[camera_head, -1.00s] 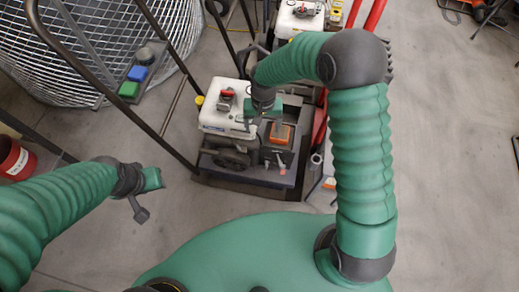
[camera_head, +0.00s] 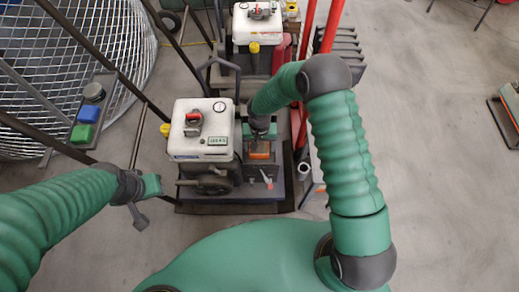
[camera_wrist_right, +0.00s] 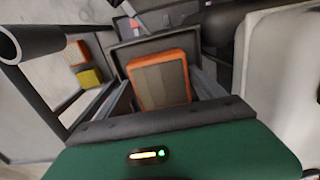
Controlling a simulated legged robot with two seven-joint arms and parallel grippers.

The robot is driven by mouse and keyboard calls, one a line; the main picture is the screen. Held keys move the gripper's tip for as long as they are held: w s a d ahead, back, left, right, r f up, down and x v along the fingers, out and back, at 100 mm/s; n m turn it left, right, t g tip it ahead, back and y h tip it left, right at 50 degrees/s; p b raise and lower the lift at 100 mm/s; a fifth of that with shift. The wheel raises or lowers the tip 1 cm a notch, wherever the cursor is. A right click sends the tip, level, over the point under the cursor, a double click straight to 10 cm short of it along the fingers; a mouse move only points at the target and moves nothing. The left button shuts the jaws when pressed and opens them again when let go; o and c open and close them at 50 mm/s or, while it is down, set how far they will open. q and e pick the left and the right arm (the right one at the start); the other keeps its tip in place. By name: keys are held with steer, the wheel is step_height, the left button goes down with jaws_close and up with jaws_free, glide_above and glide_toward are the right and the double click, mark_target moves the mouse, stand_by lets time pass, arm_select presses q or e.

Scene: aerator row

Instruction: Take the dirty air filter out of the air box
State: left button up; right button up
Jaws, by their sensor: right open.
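The dirty air filter (camera_head: 259,151), with an orange frame and grey-brown middle, sits in the dark open air box (camera_head: 262,169) at the right of the white-topped engine. In the right wrist view the filter (camera_wrist_right: 160,80) lies inside the box walls (camera_wrist_right: 124,56). My right gripper (camera_head: 260,136) is open above it, and in the wrist view its two grey fingers stand on either side of the filter. I cannot tell whether they touch it. My left gripper (camera_head: 146,192) hangs at the left, away from the box; its finger gap is unclear.
The engine (camera_head: 200,125) has a white top and a gauge close to my right gripper. A second white-topped machine (camera_head: 257,25) stands behind. Red handles (camera_head: 332,25) rise at the right, and a wire cage (camera_head: 80,60) at the left. The floor at the right is mostly clear.

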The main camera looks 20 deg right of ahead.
steer(key=shift+a+r, duration=0.15)
steer(key=shift+r, duration=0.05)
steer(key=shift+c, duration=0.7)
steer(key=c, duration=1)
